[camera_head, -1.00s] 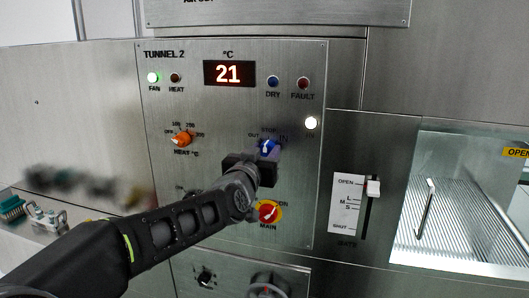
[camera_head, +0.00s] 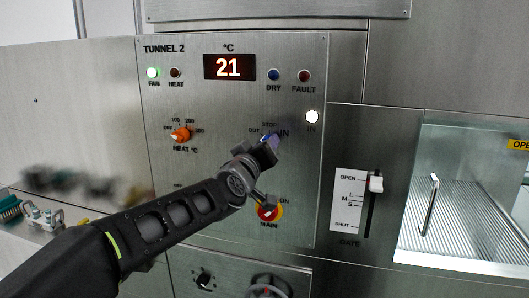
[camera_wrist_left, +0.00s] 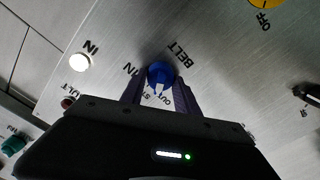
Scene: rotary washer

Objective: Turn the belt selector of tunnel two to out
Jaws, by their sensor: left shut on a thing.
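The belt selector is a blue knob (camera_head: 274,139) on the Tunnel 2 panel, with OUT, STOP and IN printed around it. My left gripper (camera_head: 268,147) is shut on it and hides most of it in the head view. In the left wrist view the knob (camera_wrist_left: 161,72) sits between the two fingers of my left gripper (camera_wrist_left: 160,85). A light mark on its face lies toward the STOP and OUT side, but its exact setting is hard to tell. My right gripper is not in view.
The red and yellow MAIN switch (camera_head: 268,212) is just below my gripper. The orange HEAT knob (camera_head: 181,134) is to the left. The IN lamp (camera_head: 312,117) and the FAN lamp (camera_head: 152,73) are lit. The gate lever (camera_head: 376,184) stands to the right.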

